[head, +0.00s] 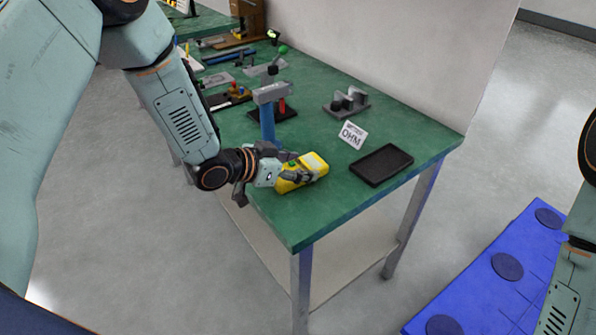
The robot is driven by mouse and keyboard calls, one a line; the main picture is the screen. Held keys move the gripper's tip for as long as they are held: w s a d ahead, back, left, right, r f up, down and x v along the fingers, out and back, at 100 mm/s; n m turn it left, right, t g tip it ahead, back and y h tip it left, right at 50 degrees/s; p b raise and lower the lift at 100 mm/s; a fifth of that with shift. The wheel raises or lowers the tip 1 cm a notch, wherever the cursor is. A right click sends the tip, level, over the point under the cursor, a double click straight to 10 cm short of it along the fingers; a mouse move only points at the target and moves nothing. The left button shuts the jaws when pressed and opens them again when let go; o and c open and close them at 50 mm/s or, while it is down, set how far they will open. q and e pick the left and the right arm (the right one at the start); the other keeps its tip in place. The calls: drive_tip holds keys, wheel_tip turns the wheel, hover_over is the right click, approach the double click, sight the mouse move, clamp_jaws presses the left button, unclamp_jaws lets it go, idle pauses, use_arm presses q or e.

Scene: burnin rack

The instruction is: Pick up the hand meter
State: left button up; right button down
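The hand meter (314,163) is yellow with a pale face and is at the near left edge of the green bench, in the head view. My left gripper (297,170) reaches it from the left. Its dark fingers lie along the meter, one across the near side and one toward the far side. The fingers partly cover the meter. I cannot tell whether they press on it or whether it still rests on the bench. Only a link of my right arm shows at the right edge; its gripper is out of view.
On the green bench (318,222), a black tray (381,165) and a white OHM card (352,135) are right of the meter. A grey fixture (346,103) stands farther back. A blue mat (480,285) lies on the floor.

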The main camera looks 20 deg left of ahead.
sight(298, 168)
use_arm(q)
drive_tip(key=c, duration=0.7)
wheel_tip(298, 168, up, 9)
drive_tip(key=shift+p, duration=1.25)
drive_tip(key=shift+r, duration=0.5)
